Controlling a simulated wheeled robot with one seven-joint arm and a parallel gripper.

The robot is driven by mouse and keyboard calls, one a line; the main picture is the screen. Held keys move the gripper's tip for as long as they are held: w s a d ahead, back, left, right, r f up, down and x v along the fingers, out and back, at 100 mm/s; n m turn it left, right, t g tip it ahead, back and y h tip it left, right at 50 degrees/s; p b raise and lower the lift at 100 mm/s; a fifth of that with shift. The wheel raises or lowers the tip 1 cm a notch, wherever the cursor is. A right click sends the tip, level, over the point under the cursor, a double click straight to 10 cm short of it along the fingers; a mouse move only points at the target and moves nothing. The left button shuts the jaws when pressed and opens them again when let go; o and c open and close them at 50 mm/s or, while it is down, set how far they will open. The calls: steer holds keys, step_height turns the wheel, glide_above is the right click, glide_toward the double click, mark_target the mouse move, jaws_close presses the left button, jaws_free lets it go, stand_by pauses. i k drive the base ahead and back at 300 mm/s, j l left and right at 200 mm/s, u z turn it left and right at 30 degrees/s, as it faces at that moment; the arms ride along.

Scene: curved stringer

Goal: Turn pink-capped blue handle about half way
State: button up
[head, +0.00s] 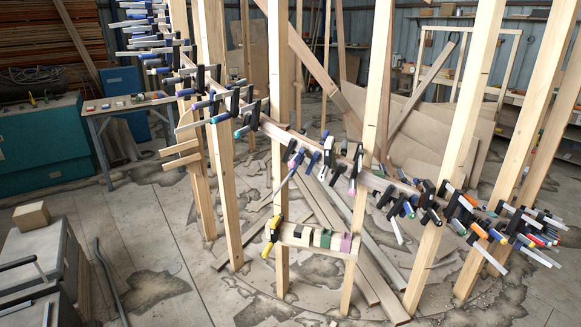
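Several bar clamps with coloured handles sit along the curved wooden stringer (268,128), which runs between upright posts. At this size I cannot tell for sure which handle is the blue one with the pink cap. My gripper is not in view, and nothing is seen touching the clamps.
Tall wooden posts (278,220) stand close around the stringer. A low crosspiece (316,240) with a yellow clamp (271,236) spans two posts. Loose boards (375,262) lie on the floor behind. The concrete floor (165,235) at the left front is mostly open.

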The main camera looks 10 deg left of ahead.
mark_target(295, 160)
steer(key=i+j+u, duration=0.35)
steer(key=i+j, duration=0.6)
steer(key=j, duration=0.25)
steer(key=i+j+u, duration=0.35)
steer(key=i+j, duration=0.65)
steer(key=i, duration=0.1)
